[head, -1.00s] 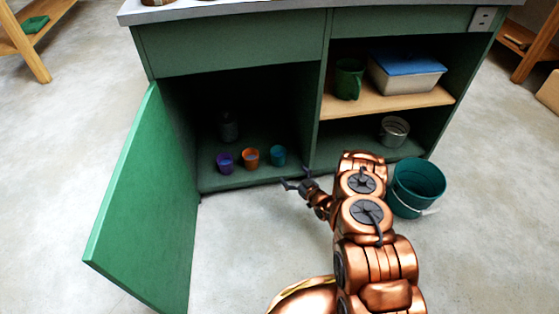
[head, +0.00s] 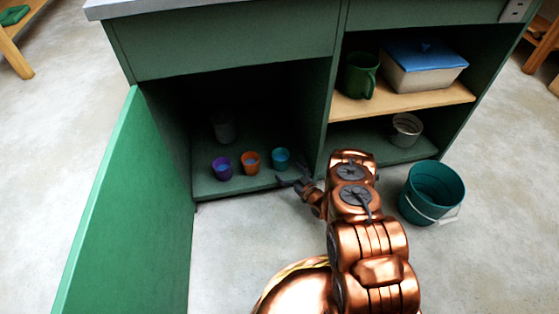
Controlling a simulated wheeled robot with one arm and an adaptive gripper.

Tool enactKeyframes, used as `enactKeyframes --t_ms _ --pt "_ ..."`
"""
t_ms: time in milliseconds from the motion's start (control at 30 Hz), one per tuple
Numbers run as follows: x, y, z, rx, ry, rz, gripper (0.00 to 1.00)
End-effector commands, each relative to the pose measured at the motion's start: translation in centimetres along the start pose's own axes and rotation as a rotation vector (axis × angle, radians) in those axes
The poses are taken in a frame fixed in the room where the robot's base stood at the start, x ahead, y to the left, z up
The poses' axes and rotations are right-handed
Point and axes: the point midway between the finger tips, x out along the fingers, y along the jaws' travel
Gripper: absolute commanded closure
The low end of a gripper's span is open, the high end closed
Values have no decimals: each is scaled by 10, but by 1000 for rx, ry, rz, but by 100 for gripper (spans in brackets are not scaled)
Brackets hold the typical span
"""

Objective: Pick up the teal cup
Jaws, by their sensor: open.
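The teal cup (head: 281,158) stands upright on the floor of the open left cabinet compartment, at the right end of a row of small cups. An orange cup (head: 250,162) stands to its left, and a purple cup (head: 222,168) stands further left. My gripper (head: 292,177) is open and empty at the front edge of the compartment. It is just below and to the right of the teal cup in the picture, and I see no contact between them.
The green cabinet door (head: 110,220) stands open at left. A grey container (head: 223,128) stands behind the cups. The divider (head: 333,100) rises close right of my gripper. A teal bucket (head: 433,190) stands on the floor at right.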

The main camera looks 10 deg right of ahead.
Motion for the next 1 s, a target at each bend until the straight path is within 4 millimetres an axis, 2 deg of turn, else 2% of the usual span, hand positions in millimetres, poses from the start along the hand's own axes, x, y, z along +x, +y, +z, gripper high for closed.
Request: enactKeyframes --t_ms 267,600,867,1000 --pt "16 5 3 -2 3 5 1" --pt "56 7 6 -2 1 2 1" --pt "60 6 3 0 0 3 1" --pt "60 6 3 0 1 2 14"
